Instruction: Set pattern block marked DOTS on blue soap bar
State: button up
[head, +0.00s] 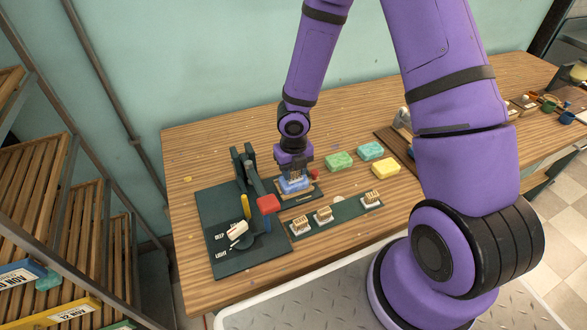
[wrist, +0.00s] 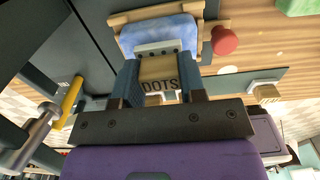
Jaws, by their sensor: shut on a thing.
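My gripper (wrist: 160,88) points down and is shut on the block marked DOTS (wrist: 161,84); the lettering faces the wrist camera. The blue soap bar (wrist: 158,34) lies in a wooden holder (wrist: 119,20) just beyond the block. In the head view, my gripper (head: 294,174) is right over the blue soap bar (head: 291,186), and its fingers hide most of the block. The block is at or very close to the soap; I cannot tell whether they touch.
Other blocks (head: 323,214) sit on a dark green strip (head: 345,212) in front. Green (head: 339,161), teal (head: 370,151) and yellow (head: 386,169) bars lie to the right. A red knob (wrist: 225,40) is beside the holder.

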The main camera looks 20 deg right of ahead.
jog(key=shift+f, duration=0.3)
dwell(0.4)
jog(key=o, duration=1.4)
jog(key=shift+r, duration=0.15)
jog(key=shift+r, duration=2.9)
